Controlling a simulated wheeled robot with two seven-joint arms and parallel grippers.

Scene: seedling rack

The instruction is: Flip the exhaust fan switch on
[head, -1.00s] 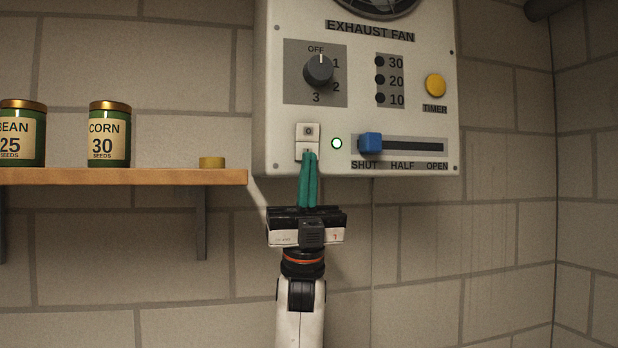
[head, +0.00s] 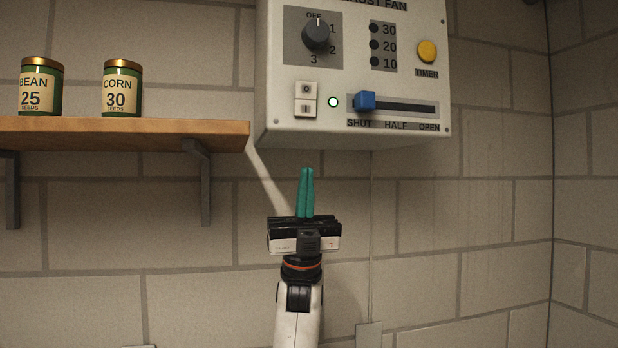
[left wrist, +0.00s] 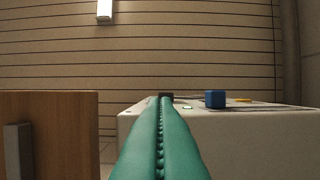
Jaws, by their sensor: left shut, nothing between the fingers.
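The white exhaust fan panel (head: 300,132) hangs on the wall in the head view. Its rocker switch (head: 306,99) has an upper half marked O and a lower half marked I. A small green light (head: 333,102) glows beside it. My left gripper (head: 306,171) has teal fingers, shut and empty, pointing up just below the panel and clear of the switch. In the left wrist view the shut fingers (left wrist: 161,100) reach toward the panel's underside (left wrist: 250,145). The switch cannot be made out clearly there. My right gripper is not in view.
A dial (head: 317,34) points to OFF. A blue slider (head: 366,101) sits near SHUT, and a yellow timer button (head: 427,51) is at right. A wooden shelf (head: 120,130) with bean (head: 40,88) and corn (head: 122,88) tins is at left. The wall below the panel is free.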

